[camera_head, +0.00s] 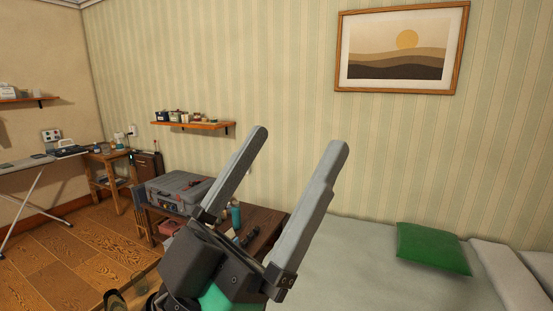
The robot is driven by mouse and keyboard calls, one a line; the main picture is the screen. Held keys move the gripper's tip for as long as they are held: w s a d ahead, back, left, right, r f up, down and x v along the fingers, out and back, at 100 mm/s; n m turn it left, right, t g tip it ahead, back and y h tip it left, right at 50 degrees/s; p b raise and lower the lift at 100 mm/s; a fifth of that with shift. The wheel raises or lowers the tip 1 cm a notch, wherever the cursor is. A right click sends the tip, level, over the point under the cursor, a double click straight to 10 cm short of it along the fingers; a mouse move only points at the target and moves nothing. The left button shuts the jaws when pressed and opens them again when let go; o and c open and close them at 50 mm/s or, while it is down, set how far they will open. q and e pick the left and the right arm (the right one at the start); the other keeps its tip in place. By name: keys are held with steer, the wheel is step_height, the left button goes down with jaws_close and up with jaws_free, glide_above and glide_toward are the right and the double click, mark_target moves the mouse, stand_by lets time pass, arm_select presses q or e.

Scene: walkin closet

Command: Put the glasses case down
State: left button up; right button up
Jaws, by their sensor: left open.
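My left gripper (299,142) is large in the middle of the head view, its two long grey fingers pointing up and apart. It is open, with only the striped wall seen between the fingertips. I cannot pick out a glasses case for certain. A small dark object (254,238) lies on the dark wooden table (268,221) behind the gripper, too small and partly hidden to identify. My right gripper is not in view.
A grey toolbox (178,190) and a teal bottle (236,217) stand on the table. A bed (365,262) with a green pillow (432,248) is at the right. A wall shelf (196,125) holds small items. An ironing board (25,164) stands far left.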

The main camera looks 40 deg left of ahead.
arm_select(q)
steer(key=shift+s+r+h, duration=0.15)
steer(key=shift+s+h, duration=0.15)
